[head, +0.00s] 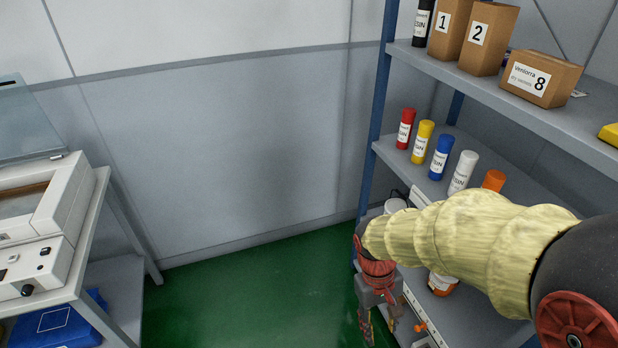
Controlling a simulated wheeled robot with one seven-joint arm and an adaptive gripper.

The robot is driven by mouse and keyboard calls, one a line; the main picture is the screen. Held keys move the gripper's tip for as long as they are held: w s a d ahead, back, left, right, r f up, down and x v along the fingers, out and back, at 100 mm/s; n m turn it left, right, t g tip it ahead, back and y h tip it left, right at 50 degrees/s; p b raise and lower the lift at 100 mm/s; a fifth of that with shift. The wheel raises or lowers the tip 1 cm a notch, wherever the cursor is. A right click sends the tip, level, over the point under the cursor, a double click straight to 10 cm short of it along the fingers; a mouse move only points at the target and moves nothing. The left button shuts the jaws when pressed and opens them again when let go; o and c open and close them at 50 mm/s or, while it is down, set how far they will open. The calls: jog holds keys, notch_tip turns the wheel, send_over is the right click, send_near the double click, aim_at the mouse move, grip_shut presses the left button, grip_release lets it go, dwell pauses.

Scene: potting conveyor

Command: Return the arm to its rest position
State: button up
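My arm comes in from the right edge, wrapped in a pale yellow sleeve, and reaches left in front of the shelf rack. My gripper (380,322) hangs down at the lower middle, over the green floor and beside the rack's lower left side. Its two fingers point down and look apart, with nothing seen between them. The fingertips are small and close to the bottom edge of the picture.
The blue-posted rack (476,83) holds numbered boxes (489,38) on top and several coloured resin tubes (441,157) below. My arm hides part of its lower shelves. A bench (101,183) with a white machine (55,225) stands left. Green floor (250,290) between is clear.

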jog(key=s+d+r+m+t+y, duration=0.1)
jog(key=s+r+t, duration=0.2)
jog(key=r, duration=0.7)
jog(key=s+d+r+m+t+p, duration=0.1)
jog(key=s+r+m+t, duration=0.1)
jog(key=r, duration=0.8)
jog(key=s+t, duration=0.1)
jog(key=t, duration=0.1)
jog(key=shift+d+r+t+y, duration=0.3)
jog(key=shift+r+t+y, duration=0.05)
jog(key=shift+t+y, duration=0.05)
jog(key=shift+d, duration=0.1)
